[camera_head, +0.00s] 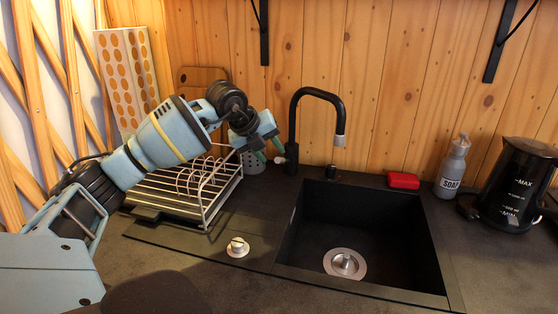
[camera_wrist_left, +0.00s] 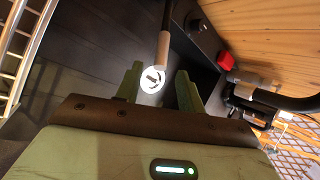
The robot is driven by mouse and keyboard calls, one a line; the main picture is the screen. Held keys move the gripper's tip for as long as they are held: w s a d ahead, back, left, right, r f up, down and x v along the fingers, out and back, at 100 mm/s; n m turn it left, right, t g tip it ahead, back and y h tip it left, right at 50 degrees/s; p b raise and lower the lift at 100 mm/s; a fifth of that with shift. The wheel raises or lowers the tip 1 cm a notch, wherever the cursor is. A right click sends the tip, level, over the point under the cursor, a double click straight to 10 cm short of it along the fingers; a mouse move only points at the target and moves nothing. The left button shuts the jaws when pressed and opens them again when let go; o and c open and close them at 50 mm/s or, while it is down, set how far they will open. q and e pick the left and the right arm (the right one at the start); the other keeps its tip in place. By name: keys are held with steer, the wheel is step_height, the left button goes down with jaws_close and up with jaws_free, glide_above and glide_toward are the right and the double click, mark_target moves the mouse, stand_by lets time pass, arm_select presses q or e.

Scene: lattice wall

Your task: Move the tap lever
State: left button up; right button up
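The black tap (camera_head: 294,115) stands behind the sink, with its spout arching to the right. Its small lever (camera_head: 280,160) sticks out to the left of the tap's base. My left gripper (camera_head: 270,148) is just left of the tap, above the lever, pointing down. In the left wrist view its two green fingers (camera_wrist_left: 160,88) are apart. A pale rod and a round white disc show in the gap between them; I cannot tell whether they are gripped or part of the tap. My right gripper is not in view.
The dark sink (camera_head: 370,215) is right of the tap base. A wire dish rack (camera_head: 190,190) stands below my left arm. A red sponge (camera_head: 403,180), a soap bottle (camera_head: 453,168) and a black kettle (camera_head: 512,185) line the back right.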

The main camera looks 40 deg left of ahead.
mark_target(279, 160)
arm_select(q)
steer(key=x, duration=0.5)
steer(key=shift+w+f, duration=0.25)
jaws_close()
